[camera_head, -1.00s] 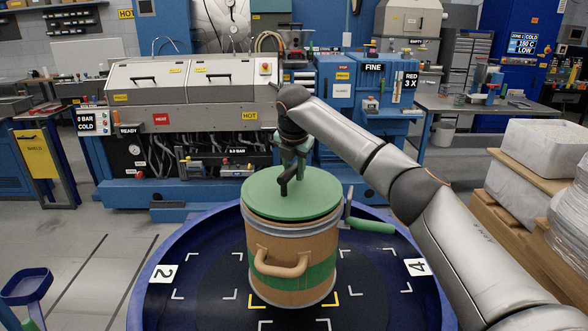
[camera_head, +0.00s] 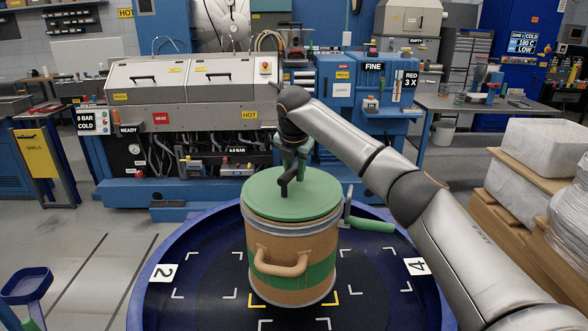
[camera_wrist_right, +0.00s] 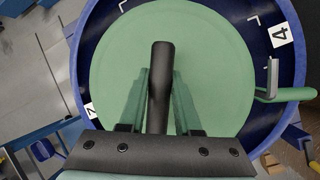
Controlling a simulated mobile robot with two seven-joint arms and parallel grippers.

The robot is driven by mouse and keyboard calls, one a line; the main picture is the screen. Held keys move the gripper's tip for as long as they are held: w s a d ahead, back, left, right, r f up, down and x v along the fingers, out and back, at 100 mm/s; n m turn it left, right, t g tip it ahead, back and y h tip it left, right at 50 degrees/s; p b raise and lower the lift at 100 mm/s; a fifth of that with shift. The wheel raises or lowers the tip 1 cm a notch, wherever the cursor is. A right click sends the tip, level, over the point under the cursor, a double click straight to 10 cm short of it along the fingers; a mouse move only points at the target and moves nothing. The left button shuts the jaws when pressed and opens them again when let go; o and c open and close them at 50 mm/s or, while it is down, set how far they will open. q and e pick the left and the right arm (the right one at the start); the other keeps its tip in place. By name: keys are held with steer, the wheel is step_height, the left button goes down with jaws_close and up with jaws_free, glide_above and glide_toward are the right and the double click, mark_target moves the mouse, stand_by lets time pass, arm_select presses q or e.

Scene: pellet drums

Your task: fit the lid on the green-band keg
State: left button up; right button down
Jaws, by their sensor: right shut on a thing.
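The green-band keg (camera_head: 318,252) is a tan drum with a green band and a tan side handle, upright on the blue round platform. The green lid (camera_head: 265,196) lies over its top and looks level; whether it is fully seated I cannot tell. My right gripper (camera_head: 290,180) is shut on the lid's dark handle at the lid's middle. In the right wrist view the dark handle (camera_wrist_right: 161,75) stands between the green fingers, above the green disc of the lid (camera_wrist_right: 215,65). A green-handled lever (camera_head: 370,225) sticks out from the keg's right side. My left gripper is not in view.
The blue platform (camera_head: 215,225) has white corner marks, two yellow ones near the keg, and signs 2 (camera_head: 163,274) and 4 (camera_head: 417,266). A grey machine (camera_head: 190,95) stands behind. Wrapped stacks on wood (camera_head: 515,210) stand at right. A blue tray (camera_head: 27,285) is at lower left.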

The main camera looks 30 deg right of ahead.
steer(key=shift+f, duration=0.25)
stand_by(0.5)
steer(key=c, duration=0.5)
jaws_free()
steer(key=shift+f, duration=0.1)
steer(key=o, duration=0.5)
steer(key=shift+c, duration=0.2)
steer(key=shift+r, duration=3.55)
